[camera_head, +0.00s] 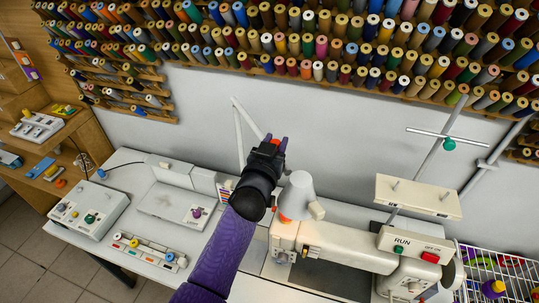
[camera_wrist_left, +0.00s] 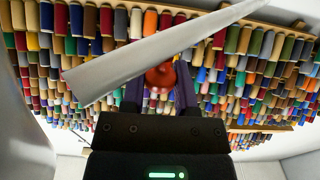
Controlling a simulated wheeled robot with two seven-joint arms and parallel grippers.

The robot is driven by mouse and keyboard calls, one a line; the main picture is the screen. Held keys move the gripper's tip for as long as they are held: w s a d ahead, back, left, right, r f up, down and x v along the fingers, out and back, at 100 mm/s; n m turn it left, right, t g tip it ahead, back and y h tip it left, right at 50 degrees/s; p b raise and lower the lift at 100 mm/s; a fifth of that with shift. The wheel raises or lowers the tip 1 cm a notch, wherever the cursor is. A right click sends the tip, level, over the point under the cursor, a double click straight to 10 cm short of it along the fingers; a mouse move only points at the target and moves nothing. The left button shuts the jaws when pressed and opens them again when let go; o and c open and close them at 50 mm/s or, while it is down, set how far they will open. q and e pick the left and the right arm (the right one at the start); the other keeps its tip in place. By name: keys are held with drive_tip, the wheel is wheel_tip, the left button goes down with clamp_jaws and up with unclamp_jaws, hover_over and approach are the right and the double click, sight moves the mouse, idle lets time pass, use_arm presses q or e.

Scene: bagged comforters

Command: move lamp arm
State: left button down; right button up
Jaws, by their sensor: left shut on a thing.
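The lamp arm (camera_head: 239,137) is a thin pale bar with an elbow near the wall, behind the sewing machine. In the left wrist view the lamp arm (camera_wrist_left: 125,68) crosses as a broad grey bar in front of my left gripper (camera_wrist_left: 160,88), and a red rounded part sits between the fingers. The grey cone-shaped lamp head (camera_head: 298,191) hangs over the sewing machine, just right of my left wrist. My left forearm hides part of the lamp. My right gripper is not in view.
The sewing machine (camera_head: 335,246) stands below on the white table (camera_head: 122,246). A control box (camera_head: 88,211) and a tray of small spools (camera_head: 148,252) are at the left. Thread racks (camera_head: 330,45) line the wall above. A wire basket (camera_head: 500,262) is at the right.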

use_arm(q)
drive_tip(key=shift+w+d, duration=0.1)
drive_tip(key=shift+d, duration=0.05)
drive_tip(key=shift+c, duration=2)
unclamp_jaws()
drive_tip(key=p+v, duration=0.1)
drive_tip(key=v, duration=0.9)
